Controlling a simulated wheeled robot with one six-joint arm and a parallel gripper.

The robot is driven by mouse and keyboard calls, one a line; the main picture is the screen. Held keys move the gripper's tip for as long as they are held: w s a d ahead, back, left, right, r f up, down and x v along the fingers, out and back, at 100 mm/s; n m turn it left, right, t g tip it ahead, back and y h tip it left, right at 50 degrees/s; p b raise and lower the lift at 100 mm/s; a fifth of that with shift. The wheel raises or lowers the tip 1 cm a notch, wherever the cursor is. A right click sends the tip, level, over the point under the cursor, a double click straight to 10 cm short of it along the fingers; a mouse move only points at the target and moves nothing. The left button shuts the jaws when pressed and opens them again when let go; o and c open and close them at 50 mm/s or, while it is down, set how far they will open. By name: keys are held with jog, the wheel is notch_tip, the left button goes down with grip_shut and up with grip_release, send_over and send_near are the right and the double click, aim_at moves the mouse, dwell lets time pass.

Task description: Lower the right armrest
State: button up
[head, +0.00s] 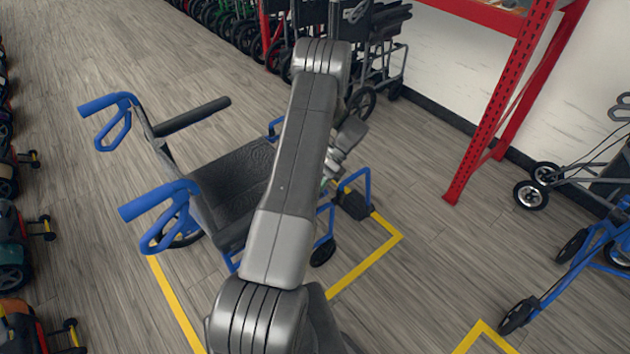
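A wheelchair (235,185) with a blue frame, dark seat and blue push handles stands on the floor, its handles at the left and its footrests toward the right. One black armrest (193,117) shows on its far side, sticking out from the backrest roughly level. I cannot make out an armrest on the near side, which is the chair's right; my arm covers part of the chair. My gripper (334,168) is partly hidden behind my arm, above the front end of the chair. Its fingers are too covered to tell whether they are open or shut.
Yellow floor tape (368,262) outlines the wheelchair's spot. A red rack post (490,125) stands at the right, with a blue rollator (560,285) nearer. Folded wheelchairs (375,45) line the back; scooters (12,250) line the left edge. Floor left of the chair is clear.

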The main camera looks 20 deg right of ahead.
jog(key=shift+f, duration=0.25)
jog(key=o, duration=1.4)
jog(key=shift+a, duration=0.15)
jog(key=shift+r, duration=0.1)
jog(key=b+v, duration=0.1)
jog(key=v, duration=1.2)
jog(key=shift+d+r, duration=0.2)
jog(key=shift+d, duration=0.15)
jog(key=shift+w+a+f, duration=0.1)
